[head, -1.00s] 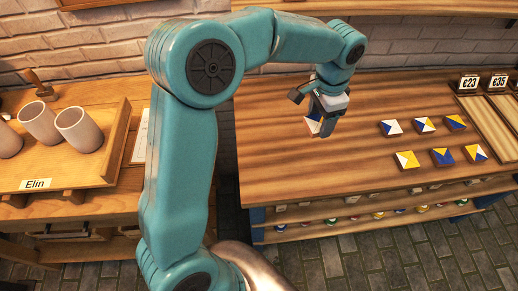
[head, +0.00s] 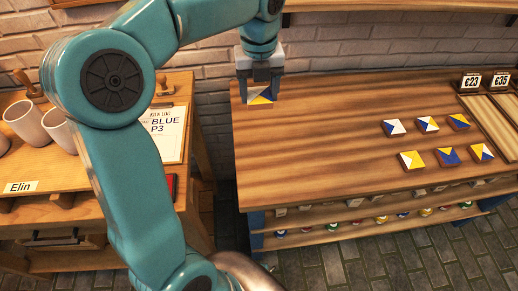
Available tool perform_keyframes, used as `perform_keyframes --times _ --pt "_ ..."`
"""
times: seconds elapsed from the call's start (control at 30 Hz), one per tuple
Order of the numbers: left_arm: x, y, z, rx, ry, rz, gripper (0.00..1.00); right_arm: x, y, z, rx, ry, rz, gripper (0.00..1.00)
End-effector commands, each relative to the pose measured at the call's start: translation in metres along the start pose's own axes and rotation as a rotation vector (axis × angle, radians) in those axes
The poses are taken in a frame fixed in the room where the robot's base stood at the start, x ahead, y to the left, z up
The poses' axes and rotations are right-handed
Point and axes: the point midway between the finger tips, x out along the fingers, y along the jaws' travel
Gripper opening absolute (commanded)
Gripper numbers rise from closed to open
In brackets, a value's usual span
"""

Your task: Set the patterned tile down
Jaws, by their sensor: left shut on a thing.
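My left gripper (head: 260,84) is shut on a patterned tile (head: 262,97) with yellow, white and blue on its face. It is at the left end of the wooden counter (head: 310,150), near its back edge. The jaws hide the tile's upper part. I cannot tell whether the tile touches the counter. Several other patterned tiles lie in two rows at the right of the counter, among them a blue and yellow one (head: 448,156) and a yellow and white one (head: 411,161). My right gripper is not in view.
Price signs (head: 471,82) and slatted racks (head: 490,117) stand at the counter's right end. At the left, a wooden bench holds cups (head: 27,124), an "Elin" label (head: 20,187) and a "BLUE P3" sheet (head: 162,131). The counter's middle is clear.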

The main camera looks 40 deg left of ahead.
Motion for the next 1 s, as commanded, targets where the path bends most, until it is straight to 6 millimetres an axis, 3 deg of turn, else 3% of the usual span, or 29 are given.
perform_keyframes --times 0.3,0.5,1.0 --pt "0.09 0.002 -0.001 0.008 0.006 0.005 0.27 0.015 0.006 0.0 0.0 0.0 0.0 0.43" --pt "0.138 0.001 -0.001 0.006 0.004 0.003 0.27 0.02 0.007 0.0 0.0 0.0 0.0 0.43" --pt "0.195 0.001 -0.001 0.006 0.002 0.001 0.27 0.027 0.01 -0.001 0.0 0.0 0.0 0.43"
